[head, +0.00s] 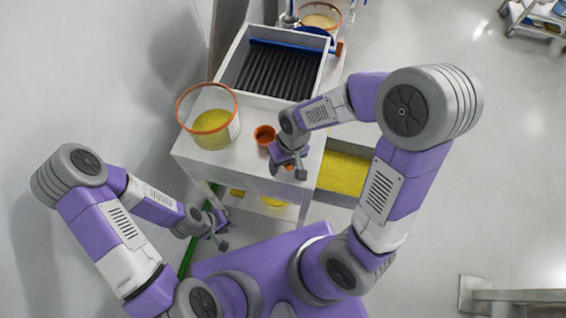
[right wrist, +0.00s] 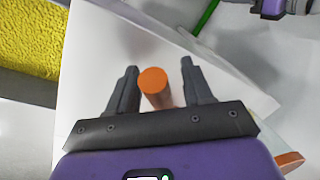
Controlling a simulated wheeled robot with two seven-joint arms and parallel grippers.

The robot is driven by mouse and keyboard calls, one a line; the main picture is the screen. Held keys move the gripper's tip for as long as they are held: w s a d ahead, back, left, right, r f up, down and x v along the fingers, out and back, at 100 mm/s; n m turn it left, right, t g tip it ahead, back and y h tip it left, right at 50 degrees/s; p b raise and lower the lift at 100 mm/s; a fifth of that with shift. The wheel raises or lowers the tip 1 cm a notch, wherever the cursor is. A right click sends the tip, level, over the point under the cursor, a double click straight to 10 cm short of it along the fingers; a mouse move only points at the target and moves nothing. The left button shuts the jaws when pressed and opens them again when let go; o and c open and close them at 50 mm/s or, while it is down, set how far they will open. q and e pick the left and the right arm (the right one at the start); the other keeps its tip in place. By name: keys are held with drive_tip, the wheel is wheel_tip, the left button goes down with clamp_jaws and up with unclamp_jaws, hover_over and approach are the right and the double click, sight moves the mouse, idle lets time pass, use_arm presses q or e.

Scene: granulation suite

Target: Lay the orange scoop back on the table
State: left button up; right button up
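The orange scoop's round handle end (right wrist: 153,80) shows between the fingers of my right gripper (right wrist: 159,86) in the right wrist view, with a gap on both sides. The fingers are open. In the head view my right gripper (head: 288,168) is over the front edge of the white table (head: 200,160), with a bit of orange between its fingers. A small orange cup (head: 265,135) is just behind it; whether it joins the handle is hidden. My left gripper (head: 222,231) is open and empty, low in front of the table's left side.
A clear bucket (head: 213,122) with an orange rim and yellow granules stands on the table's left. A white tray with dark ribs (head: 275,72) is behind. A bin of yellow granules (head: 343,174) stands right of the table. Bare tabletop lies left of the cup.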

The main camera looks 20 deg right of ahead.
drive_tip(key=shift+r, duration=0.1)
drive_tip(key=shift+r+p, duration=0.3)
drive_tip(key=shift+p, duration=0.05)
wheel_tip(320, 180, up, 12)
drive_tip(key=d+p, duration=0.2)
drive_tip(key=p, duration=0.1)
drive_tip(key=shift+f, duration=0.2)
drive_tip(key=shift+d, duration=0.1)
